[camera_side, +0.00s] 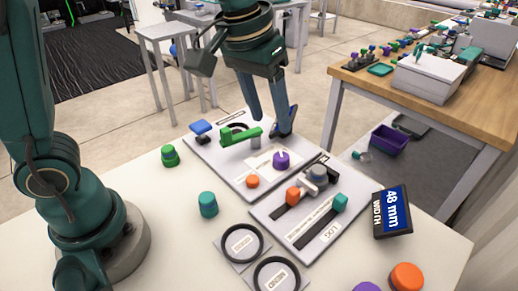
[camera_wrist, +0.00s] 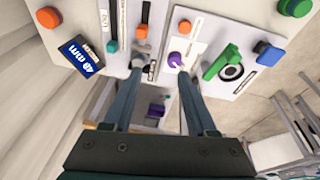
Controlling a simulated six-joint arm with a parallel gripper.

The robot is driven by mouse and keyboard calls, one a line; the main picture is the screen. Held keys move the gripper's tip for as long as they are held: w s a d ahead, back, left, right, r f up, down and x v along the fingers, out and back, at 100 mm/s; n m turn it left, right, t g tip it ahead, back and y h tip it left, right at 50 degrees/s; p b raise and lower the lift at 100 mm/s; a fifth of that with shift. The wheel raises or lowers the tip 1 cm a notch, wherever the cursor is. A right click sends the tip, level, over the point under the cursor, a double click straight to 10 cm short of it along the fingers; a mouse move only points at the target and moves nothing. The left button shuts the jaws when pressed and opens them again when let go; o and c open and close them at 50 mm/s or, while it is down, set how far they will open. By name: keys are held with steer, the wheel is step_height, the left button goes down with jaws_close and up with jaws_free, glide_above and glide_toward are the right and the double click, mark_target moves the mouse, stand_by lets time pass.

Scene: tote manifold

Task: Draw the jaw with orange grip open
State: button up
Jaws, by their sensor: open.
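The orange grip (camera_side: 293,195) stands on a dark slot in the front panel (camera_side: 322,246), left of a grey round part (camera_side: 318,173). In the wrist view the orange grip (camera_wrist: 141,32) is at upper middle, above the grey part (camera_wrist: 140,58). A teal grip (camera_side: 340,202) sits on a second, parallel slot, and also shows in the wrist view (camera_wrist: 112,46). My gripper (camera_side: 271,140) is open and empty, above the back panel, apart from the orange grip. In the wrist view its fingers (camera_wrist: 161,71) are spread, with a purple knob (camera_wrist: 175,60) beside the right fingertip.
The back panel carries a green lever (camera_side: 241,136), a blue block (camera_side: 201,127) and an orange knob (camera_side: 252,181). A "48 mm" box (camera_side: 392,212) stands right of the front panel. Black rings (camera_side: 243,243) lie in front. Loose green (camera_side: 170,156) and teal (camera_side: 208,204) pieces stand left.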

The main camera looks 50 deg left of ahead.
steer(key=g, duration=0.2)
glide_above(293, 191)
steer(key=a, duration=0.2)
step_height(293, 191, down, 6)
steer(key=shift+m+g+y, duration=0.3)
steer(key=shift+m+g, duration=0.2)
steer(key=shift+m, duration=0.1)
steer(key=f, duration=0.1)
steer(key=d+f, duration=0.1)
steer(key=f, duration=0.1)
steer(key=d+f, duration=0.1)
steer(key=shift+w+f, duration=0.15)
steer(key=shift+f, duration=2.65)
jaws_close()
